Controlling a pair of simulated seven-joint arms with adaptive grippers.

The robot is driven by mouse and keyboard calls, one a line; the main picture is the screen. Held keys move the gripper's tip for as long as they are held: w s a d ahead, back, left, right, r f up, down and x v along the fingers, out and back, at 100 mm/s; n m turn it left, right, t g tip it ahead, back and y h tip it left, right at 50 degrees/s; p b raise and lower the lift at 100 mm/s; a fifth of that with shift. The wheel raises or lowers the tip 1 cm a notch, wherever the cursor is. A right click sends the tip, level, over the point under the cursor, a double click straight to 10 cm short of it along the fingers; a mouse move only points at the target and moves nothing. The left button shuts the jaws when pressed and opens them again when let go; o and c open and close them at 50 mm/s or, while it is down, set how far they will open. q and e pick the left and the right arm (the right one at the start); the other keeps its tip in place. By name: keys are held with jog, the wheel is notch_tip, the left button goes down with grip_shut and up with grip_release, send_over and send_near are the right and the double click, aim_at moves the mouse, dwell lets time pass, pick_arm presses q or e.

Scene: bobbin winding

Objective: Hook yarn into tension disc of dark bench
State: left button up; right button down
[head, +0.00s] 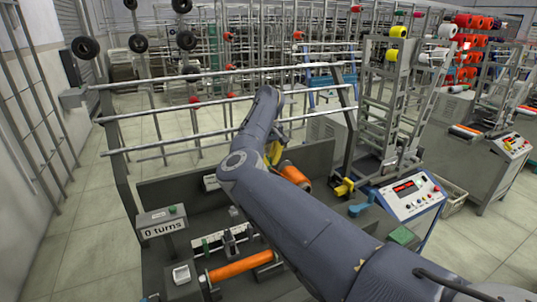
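The dark bench (150,192) stands at lower centre-left with a "0 turns" counter box (161,221). An orange bobbin or roller (240,265) lies horizontally near its front. Small metal fittings (228,240) stand behind that; I cannot tell which is the tension disc. An orange spool (297,176) shows just right of my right arm. My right arm crosses the bench from lower right and bends upward at centre. My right gripper (274,143) is mostly hidden behind the arm, near a yellow-green item, and its fingers are unclear. No yarn strand is clear. My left gripper is out of view.
Long metal rails (200,113) run behind the bench. A grey metal frame (381,110) with yellow cones and a blue-edged control panel (403,195) stand to the right. Tiled floor is clear at left.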

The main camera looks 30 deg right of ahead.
jog(key=shift+f, duration=0.6)
jog(key=shift+f, duration=0.25)
jog(key=shift+f, duration=0.35)
jog(key=shift+f, duration=1.4)
jog(key=shift+a, duration=0.25)
jog(key=shift+w+a+r, duration=0.1)
jog(key=shift+w+a, duration=0.05)
jog(key=shift+a, duration=1)
jog(key=shift+w+a+r, duration=0.1)
jog(key=shift+a, duration=1.05)
jog(key=shift+r, duration=0.15)
jog(key=r, duration=0.2)
jog(key=a+r, duration=0.1)
jog(key=r, duration=0.1)
jog(key=shift+r, duration=0.2)
